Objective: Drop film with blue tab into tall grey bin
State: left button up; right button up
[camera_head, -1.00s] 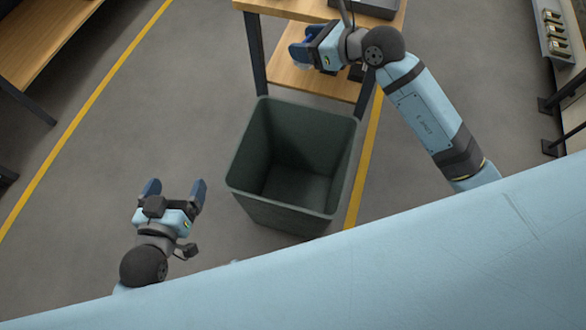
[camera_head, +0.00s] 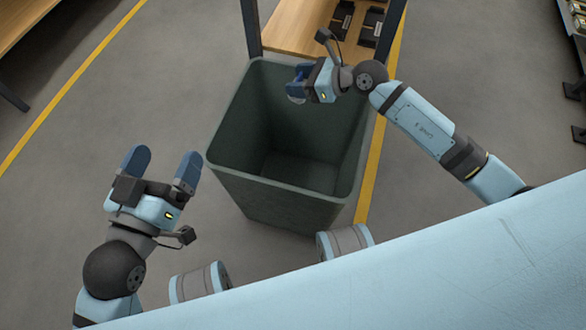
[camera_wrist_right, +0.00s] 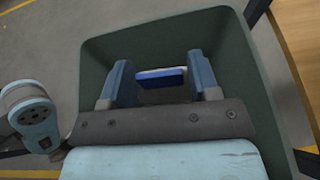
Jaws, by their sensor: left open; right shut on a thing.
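The tall grey bin (camera_head: 275,207) stands empty on the floor in the middle of the head view; its dark inner wall (camera_wrist_right: 215,35) surrounds the fingers in the right wrist view. My right gripper (camera_head: 295,84) is over the bin's opening, near its far right side. It is shut on the film with the blue tab (camera_wrist_right: 163,77), which shows as a blue and whitish strip between the fingers. In the head view only a small pale bit of the film (camera_head: 296,98) shows below the fingers. My left gripper (camera_head: 163,162) is open and empty, left of the bin.
A yellow floor line (camera_head: 376,150) runs along the bin's right side. The grey floor left of the bin is clear.

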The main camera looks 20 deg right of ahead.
notch_tip(320, 180, down, 4)
jog(key=b, duration=0.4)
jog(key=shift+f, duration=0.1)
jog(key=shift+f+b, duration=0.55)
jog(key=shift+b, duration=0.05)
pick_arm(q)
jog(key=f, duration=0.1)
jog(key=w+f+m, duration=0.1)
jog(key=f+m, duration=0.1)
jog(key=f, duration=0.1)
jog(key=shift+w+a+g, duration=0.2)
jog(key=shift+a+g, duration=0.15)
jog(key=shift+g, duration=0.05)
pick_arm(e)
jog(key=shift+f, duration=0.1)
jog(key=o, duration=1)
jog(key=shift+d, duration=0.1)
